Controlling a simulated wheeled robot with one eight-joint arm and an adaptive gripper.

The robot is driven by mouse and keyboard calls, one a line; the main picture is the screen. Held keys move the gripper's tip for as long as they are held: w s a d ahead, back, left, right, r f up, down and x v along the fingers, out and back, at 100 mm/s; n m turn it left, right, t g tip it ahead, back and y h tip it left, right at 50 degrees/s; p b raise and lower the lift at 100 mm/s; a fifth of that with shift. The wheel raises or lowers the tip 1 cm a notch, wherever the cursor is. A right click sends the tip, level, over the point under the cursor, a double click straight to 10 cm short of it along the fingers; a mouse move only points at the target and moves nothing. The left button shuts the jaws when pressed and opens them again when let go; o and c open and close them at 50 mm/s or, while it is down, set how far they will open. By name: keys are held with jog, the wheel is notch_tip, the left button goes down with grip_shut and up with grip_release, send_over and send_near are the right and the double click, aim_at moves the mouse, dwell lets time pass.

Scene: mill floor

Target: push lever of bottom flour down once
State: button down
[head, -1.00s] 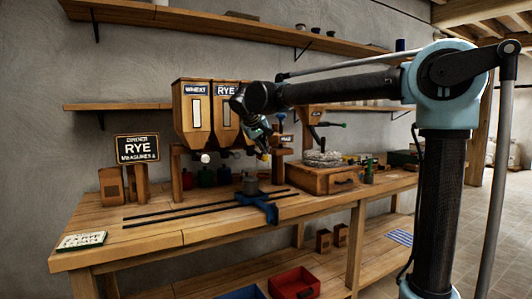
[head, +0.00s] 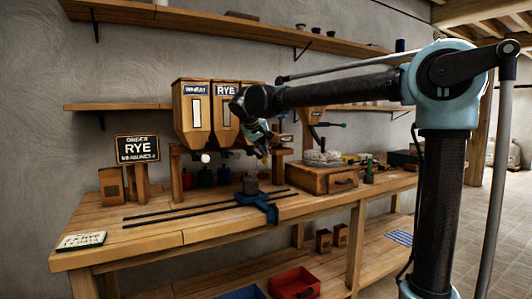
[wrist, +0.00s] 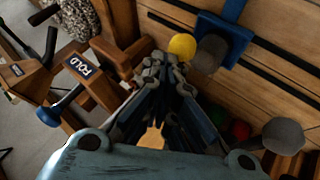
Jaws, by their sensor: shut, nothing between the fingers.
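My gripper (head: 263,155) is shut and empty, pointing down in front of the hoppers at the back of the bench. The hoppers labelled WHEAT (head: 194,115) and RYE (head: 225,110) hang side by side; my wrist hides the part to their right. A yellow round knob (wrist: 181,46) shows just beyond my fingertips (wrist: 160,62) in the wrist view; contact cannot be told. A pale round knob (wrist: 283,136) shows at the lower right there, and hangs below the WHEAT hopper in the head view (head: 205,158). No label reading "bottom flour" is legible.
A blue carriage (head: 262,205) with a grey cup (head: 250,185) sits on black rails. A sign (head: 137,148) reading RYE stands left. A wooden drawer box (head: 322,179) stands right. A post labelled FOLD (wrist: 82,67) with a blue-knobbed lever (wrist: 48,116) is close beside my gripper.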

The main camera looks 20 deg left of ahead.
jog(key=shift+f, duration=0.8)
dwell(1.0)
jog(key=shift+r, duration=0.15)
dwell(0.4)
jog(key=shift+r, duration=2.8)
jog(key=shift+r, duration=2.55)
